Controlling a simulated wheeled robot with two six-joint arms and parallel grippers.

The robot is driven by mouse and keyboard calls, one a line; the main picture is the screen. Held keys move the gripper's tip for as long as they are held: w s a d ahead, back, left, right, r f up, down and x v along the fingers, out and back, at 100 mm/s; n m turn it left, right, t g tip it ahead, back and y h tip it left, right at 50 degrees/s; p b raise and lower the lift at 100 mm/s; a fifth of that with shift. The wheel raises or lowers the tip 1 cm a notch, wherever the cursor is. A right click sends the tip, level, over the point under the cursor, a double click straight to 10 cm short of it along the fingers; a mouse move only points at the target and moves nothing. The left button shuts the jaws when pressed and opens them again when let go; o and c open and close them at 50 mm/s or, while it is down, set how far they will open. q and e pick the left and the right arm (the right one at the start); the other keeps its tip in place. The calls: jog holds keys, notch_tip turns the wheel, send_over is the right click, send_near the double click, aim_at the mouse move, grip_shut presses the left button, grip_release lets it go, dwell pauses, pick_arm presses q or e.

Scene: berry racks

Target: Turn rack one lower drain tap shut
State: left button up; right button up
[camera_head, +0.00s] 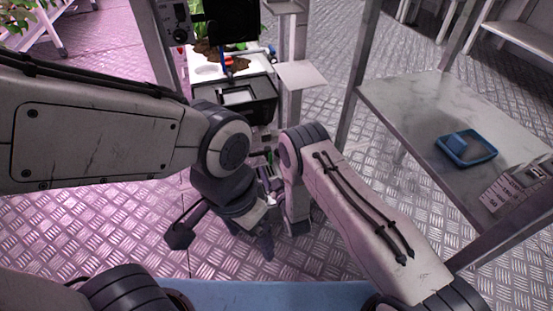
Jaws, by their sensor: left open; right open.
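A blue and red fitting (228,63) stands by a white tray with dark soil and green leaves, at the top middle; I cannot tell whether it is the lower drain tap. A smaller blue and red piece (271,51) is right of it. My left gripper (224,238) is open and empty, low over the metal floor, its dark fingers spread well apart. My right gripper (268,182) is mostly hidden between the two arms, above and right of the left one. Both grippers appear below the fittings in the picture.
A black bin (236,97) stands below the white tray (208,71). A pale panel (301,76) juts out right of it. At the right, a metal table (405,100) holds a blue tray (467,149).

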jog(key=p+v, duration=0.4)
jog(key=v, duration=0.4)
jog(key=shift+s, duration=0.3)
jog(key=shift+r, duration=0.15)
